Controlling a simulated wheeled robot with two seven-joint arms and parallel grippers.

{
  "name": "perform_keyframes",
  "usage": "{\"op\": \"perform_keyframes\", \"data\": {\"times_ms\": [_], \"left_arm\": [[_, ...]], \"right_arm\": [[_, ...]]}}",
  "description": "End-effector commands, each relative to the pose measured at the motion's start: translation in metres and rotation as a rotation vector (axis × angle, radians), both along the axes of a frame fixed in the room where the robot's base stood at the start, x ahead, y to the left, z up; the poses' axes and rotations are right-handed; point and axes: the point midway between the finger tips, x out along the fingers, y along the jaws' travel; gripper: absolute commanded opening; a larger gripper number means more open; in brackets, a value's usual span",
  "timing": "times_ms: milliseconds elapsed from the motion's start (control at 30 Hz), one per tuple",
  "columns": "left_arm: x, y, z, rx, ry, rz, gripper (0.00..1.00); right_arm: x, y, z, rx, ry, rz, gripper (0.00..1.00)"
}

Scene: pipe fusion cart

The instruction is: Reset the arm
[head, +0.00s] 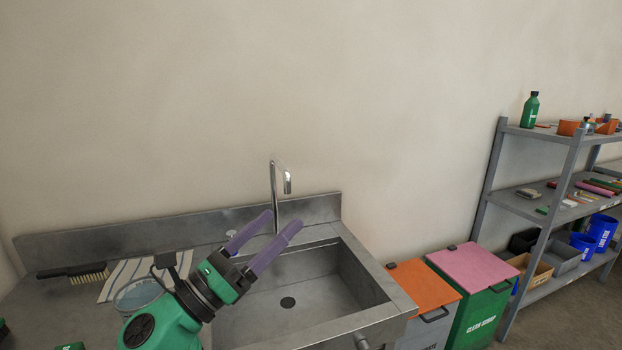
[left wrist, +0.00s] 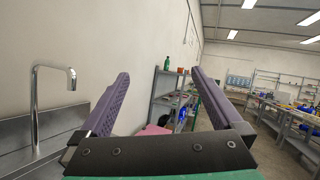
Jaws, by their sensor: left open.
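My left gripper (head: 263,241) has two purple fingers on a green and black wrist. It is raised over the left part of the metal sink (head: 313,292) in the head view. Its fingers are apart with nothing between them, and both fingers also show in the left wrist view (left wrist: 158,100). The chrome faucet (head: 274,195) stands just behind the fingers in the head view. It shows left of the gripper in the left wrist view (left wrist: 36,105). My right gripper is in neither view.
A brush (head: 75,273), a striped cloth (head: 118,278) and a bucket (head: 138,294) are on the counter at left. An orange-lidded bin (head: 422,285) and a pink-lidded bin (head: 474,267) stand right of the sink. A stocked grey shelf (head: 519,204) is farther right.

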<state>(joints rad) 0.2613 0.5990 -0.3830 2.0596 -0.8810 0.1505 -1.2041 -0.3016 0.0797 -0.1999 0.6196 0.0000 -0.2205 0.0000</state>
Motion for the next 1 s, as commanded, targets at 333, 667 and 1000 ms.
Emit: {"op": "perform_keyframes", "data": {"times_ms": [333,667,1000], "left_arm": [[-0.007,0.173,-0.235,-1.611,1.186,0.558,1.0],[-0.133,0.176,-0.365,-2.243,1.531,1.103,1.0],[-0.181,0.165,-0.465,2.29,-1.526,-1.356,1.0]], "right_arm": [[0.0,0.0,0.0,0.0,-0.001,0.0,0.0],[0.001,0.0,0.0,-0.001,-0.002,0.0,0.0],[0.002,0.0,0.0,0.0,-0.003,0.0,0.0]]}}
